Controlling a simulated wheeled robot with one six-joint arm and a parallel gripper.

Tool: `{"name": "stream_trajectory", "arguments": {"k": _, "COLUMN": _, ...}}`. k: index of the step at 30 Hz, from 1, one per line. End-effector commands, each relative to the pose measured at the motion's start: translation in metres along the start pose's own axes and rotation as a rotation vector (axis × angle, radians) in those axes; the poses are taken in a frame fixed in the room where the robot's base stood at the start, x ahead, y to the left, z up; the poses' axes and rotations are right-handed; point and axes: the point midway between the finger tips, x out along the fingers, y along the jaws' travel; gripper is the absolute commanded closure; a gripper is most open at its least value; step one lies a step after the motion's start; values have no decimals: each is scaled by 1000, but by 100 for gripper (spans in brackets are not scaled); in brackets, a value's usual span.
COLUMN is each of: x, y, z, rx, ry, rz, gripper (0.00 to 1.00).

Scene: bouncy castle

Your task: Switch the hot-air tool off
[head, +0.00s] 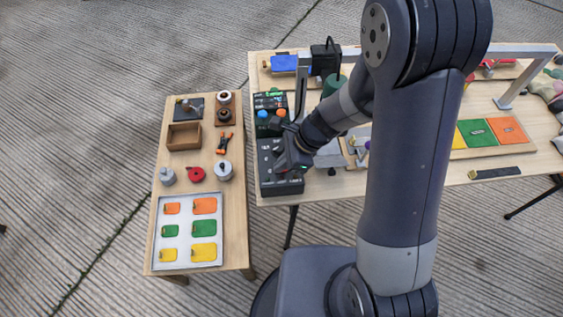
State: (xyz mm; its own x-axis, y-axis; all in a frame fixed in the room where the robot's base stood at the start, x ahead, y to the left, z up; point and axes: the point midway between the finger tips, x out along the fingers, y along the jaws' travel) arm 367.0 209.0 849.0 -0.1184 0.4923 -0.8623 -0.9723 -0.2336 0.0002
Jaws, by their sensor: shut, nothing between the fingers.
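A dark grey control box (268,183) lies at the left end of the larger table, with small markings on its top. My gripper (292,166) is shut and empty, over the right part of this box. I cannot tell whether its fingertips touch the box, and it hides part of the box's top. Behind the box stands a black and green unit (269,101) with a blue and an orange knob-like part. A black tool-like body (326,58) is at the left of a grey frame. I cannot tell which of these is the hot-air tool, or any switch position.
A side table (240,235) on the left bears a white tray (212,257) of coloured patches, a wooden box (184,136), orange clamp (224,143) and red reel (196,174). The grey frame (535,65) spans the larger table. My arm hides its middle.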

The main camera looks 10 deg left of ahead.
Motion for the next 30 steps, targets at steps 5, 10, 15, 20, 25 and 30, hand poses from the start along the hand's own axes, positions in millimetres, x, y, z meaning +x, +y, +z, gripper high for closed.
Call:
{"name": "stream_trajectory", "arguments": {"k": 5, "x": 0, "y": 0, "z": 2, "rx": -1, "ry": 12, "rz": 3, "gripper": 100}}
{"name": "stream_trajectory", "arguments": {"k": 10, "x": 4, "y": 0, "z": 1, "rx": 1, "ry": 48, "rz": 2, "gripper": 100}}
{"name": "stream_trajectory", "arguments": {"k": 15, "x": 4, "y": 0, "z": 0, "rx": 2, "ry": 47, "rz": 2, "gripper": 100}}
{"name": "stream_trajectory", "arguments": {"k": 20, "x": 2, "y": 0, "z": -3, "rx": 3, "ry": 47, "rz": 2, "gripper": 100}}
{"name": "stream_trajectory", "arguments": {"k": 25, "x": -2, "y": 0, "z": -10, "rx": 3, "ry": 47, "rz": 2, "gripper": 100}}
{"name": "stream_trajectory", "arguments": {"k": 30, "x": -4, "y": 0, "z": -14, "rx": 2, "ry": 47, "rz": 2, "gripper": 100}}
